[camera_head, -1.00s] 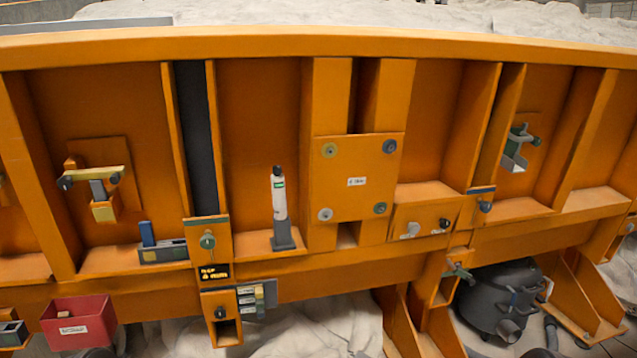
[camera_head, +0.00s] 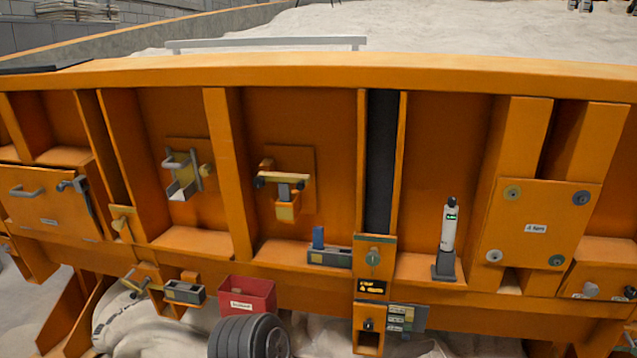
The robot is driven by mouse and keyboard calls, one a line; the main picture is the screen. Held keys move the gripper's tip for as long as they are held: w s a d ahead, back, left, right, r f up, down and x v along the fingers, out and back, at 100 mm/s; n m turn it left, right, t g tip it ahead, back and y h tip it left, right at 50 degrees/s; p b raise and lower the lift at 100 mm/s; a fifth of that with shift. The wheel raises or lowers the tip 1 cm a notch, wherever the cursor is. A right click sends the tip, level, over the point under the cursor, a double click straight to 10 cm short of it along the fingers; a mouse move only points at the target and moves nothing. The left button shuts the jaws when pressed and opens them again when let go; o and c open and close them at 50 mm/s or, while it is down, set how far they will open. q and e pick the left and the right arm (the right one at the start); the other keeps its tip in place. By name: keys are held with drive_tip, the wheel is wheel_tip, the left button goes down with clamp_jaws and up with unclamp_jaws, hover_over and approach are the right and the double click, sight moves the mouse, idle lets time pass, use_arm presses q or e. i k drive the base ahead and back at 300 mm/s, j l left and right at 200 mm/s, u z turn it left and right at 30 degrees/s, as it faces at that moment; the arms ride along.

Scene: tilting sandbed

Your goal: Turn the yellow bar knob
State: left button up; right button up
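A small yellowish bar-shaped knob (camera_head: 135,284) sits on an orange block under the lower beam, at the lower left. It looks slanted, but it is too small to tell its exact angle. A larger yellow bar (camera_head: 283,179) with dark ends is mounted on a plate in the middle bay. A yellow knob (camera_head: 122,223) is on a post further left. I cannot tell for certain which of these is the yellow bar knob. Neither of my grippers is in view.
The orange sandbed wall (camera_head: 440,75) spans the view. A red bin (camera_head: 247,294), a grey box (camera_head: 184,292) and a black wheel (camera_head: 248,337) are low in front. Sand (camera_head: 440,30) lies behind the top rim.

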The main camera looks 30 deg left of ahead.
sight(257, 182)
drive_tip(key=u, duration=1.25)
